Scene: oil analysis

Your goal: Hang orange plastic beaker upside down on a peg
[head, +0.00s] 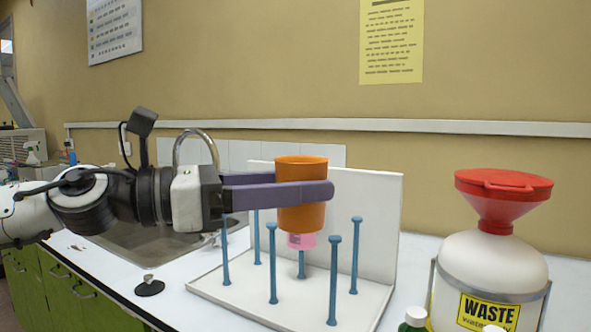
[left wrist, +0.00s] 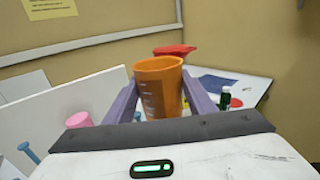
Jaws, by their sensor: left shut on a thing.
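The orange plastic beaker (head: 302,214) is held mouth up between the two purple fingers of my left gripper (head: 318,192). The left wrist view also shows the beaker (left wrist: 158,90), with pale graduation marks on its side and its opening at the top. My left gripper is shut on it, above the white peg rack (head: 245,300). Several blue pegs (head: 334,280) stand upright on the rack. A pink piece (head: 301,241) sits on a peg behind and below the beaker; it also shows in the left wrist view (left wrist: 78,119). My right gripper is not in view.
A white waste container (head: 490,265) with a red funnel (head: 503,190) stands right of the rack. A sink (head: 145,262) lies left of the rack. The rack has a white back panel (head: 375,215).

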